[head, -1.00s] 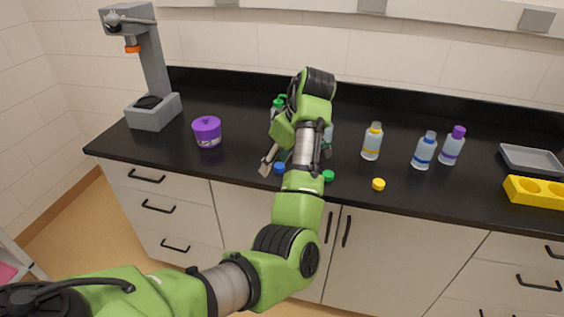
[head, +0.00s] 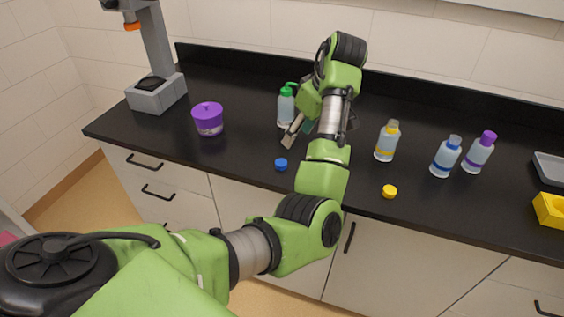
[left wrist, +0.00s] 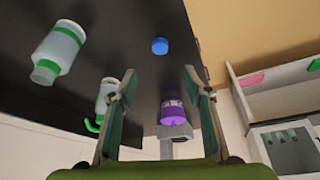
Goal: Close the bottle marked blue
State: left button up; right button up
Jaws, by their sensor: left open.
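The blue-banded bottle (head: 445,160) stands upright on the right of the counter; its top looks pale, with no blue cap visible on it. A loose blue cap (head: 281,164) lies near the counter's front edge; the left wrist view shows it too (left wrist: 160,46), beyond the fingertips and roughly centred between them. My left gripper (head: 297,134) is open and empty, behind and slightly right of the blue cap in the head view, apart from it. Its two fingers stand wide apart in the left wrist view (left wrist: 159,72). My right gripper is not in view.
A green-topped wash bottle (head: 286,108) stands by my left gripper, beside a purple jar (head: 208,119). A green-banded bottle (left wrist: 60,50) is hidden in the head view. Yellow-banded (head: 387,143) and purple-capped (head: 478,153) bottles stand right; a yellow cap (head: 389,191) lies in front.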

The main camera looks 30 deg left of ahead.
pick_arm(q)
jog(key=f, duration=0.2)
jog(key=p, duration=0.2)
send_near(282, 163)
jog(key=shift+w+a+f, duration=0.3)
jog(key=shift+a+f, duration=0.3)
jog(key=shift+f, duration=0.3)
jog(key=shift+w+a+f, duration=0.1)
jog(key=shift+a+f, duration=0.05)
jog(key=shift+f, duration=0.4)
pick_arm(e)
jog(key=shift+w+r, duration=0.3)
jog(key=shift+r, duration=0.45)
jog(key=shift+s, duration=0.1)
pick_arm(q)
jog(key=p+x, duration=0.1)
jog(key=x, duration=0.3)
jog(key=shift+a+f, duration=0.15)
jog(key=shift+f, duration=0.4)
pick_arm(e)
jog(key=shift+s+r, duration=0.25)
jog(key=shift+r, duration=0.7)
